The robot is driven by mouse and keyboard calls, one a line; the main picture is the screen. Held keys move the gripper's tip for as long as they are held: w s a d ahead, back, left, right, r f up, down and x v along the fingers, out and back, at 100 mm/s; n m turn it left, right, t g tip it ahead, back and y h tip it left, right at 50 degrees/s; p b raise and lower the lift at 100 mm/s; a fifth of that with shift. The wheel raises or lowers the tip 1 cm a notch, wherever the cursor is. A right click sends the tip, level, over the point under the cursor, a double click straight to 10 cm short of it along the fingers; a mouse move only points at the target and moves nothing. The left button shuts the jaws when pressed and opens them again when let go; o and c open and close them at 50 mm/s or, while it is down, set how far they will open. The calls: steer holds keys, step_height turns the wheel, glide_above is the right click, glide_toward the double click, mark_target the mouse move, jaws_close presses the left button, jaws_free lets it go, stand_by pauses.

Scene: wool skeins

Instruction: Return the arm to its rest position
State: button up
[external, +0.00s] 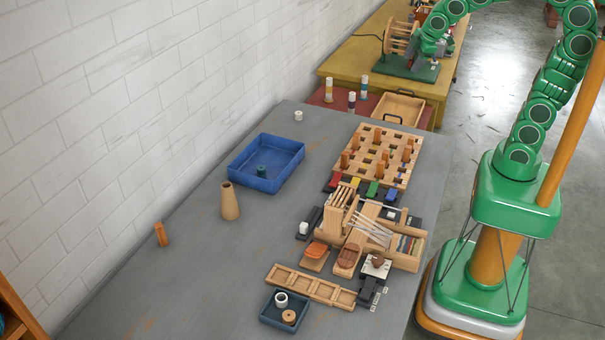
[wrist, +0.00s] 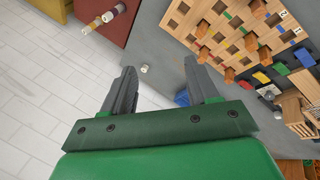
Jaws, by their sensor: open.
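My green arm (external: 533,115) rises from its base at the right and arches up and over toward the far yellow table in the external view. My gripper shows in the wrist view (wrist: 162,92) with its two dark fingers spread wide apart and nothing between them. In the external view my arm's far end is near the green-based winding device (external: 409,62), and the finger opening is too small to make out there. The wrist view looks down past the fingers at the grey table (wrist: 160,38) and the white wall.
The grey table (external: 200,270) holds a blue tray (external: 255,178), a tan cone (external: 230,203), a wooden peg board (external: 400,145), wooden trays and small tools. Spools (external: 329,88) stand on a red surface. Open floor (external: 505,75) lies beyond my arm.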

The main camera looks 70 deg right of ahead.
steer(key=s+a+f+m+g, duration=0.1)
steer(key=s+a+m+g, duration=0.1)
steer(key=s, duration=0.6)
steer(key=s+a+f+m+g+y, duration=0.1)
steer(key=s+a+f+m+g, duration=0.1)
steer(key=s, duration=0.6)
steer(key=s+a+f+m+g+y, duration=0.1)
steer(key=s+a+f+m+g, duration=0.1)
steer(key=s, duration=0.7)
steer(key=a+m, duration=0.1)
steer(key=a, duration=0.1)
steer(key=shift+a+f+m, duration=0.2)
steer(key=shift+a+m, duration=0.2)
